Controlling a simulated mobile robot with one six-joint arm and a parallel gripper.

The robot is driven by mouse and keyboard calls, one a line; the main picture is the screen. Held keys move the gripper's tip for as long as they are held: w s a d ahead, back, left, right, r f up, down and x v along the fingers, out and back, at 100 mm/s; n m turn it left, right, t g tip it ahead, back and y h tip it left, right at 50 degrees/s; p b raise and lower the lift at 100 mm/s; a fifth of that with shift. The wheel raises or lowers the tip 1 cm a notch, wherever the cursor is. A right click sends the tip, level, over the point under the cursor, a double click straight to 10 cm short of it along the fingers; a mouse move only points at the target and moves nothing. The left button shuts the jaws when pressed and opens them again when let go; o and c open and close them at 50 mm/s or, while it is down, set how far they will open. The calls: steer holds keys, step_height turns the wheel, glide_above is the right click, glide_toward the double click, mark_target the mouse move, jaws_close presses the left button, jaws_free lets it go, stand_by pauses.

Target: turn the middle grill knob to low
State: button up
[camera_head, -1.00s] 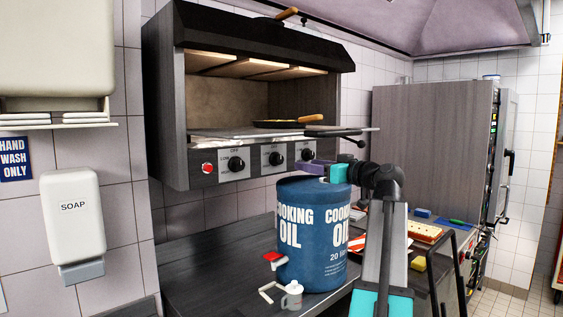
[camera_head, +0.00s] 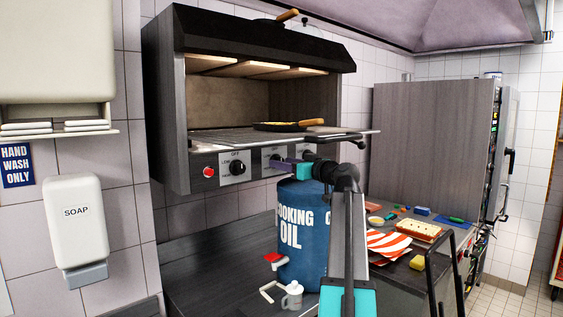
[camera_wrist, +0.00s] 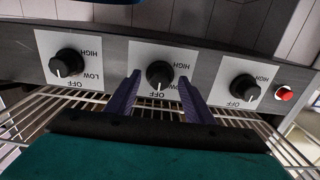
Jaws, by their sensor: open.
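The grill's control panel has three black knobs on white plates. In the wrist view, which shows the labels upside down, the middle knob (camera_wrist: 159,74) lies between the two purple fingers of my gripper (camera_wrist: 160,84). The fingers are open, one on each side of the knob; I cannot tell whether they touch it. Its white mark appears to point toward OFF. In the head view my gripper (camera_head: 282,163) is at the middle plate and mostly hides that knob. The other knobs (camera_wrist: 67,63) and (camera_wrist: 244,88) stand clear on either side.
A red button (camera_wrist: 285,94) sits at the panel's end. The grill rack (camera_head: 225,142) juts out above the panel and carries a pan (camera_head: 285,126). A blue cooking oil drum (camera_head: 299,240) stands on the counter just below my gripper.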

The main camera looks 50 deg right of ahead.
steer(key=shift+w, duration=0.5)
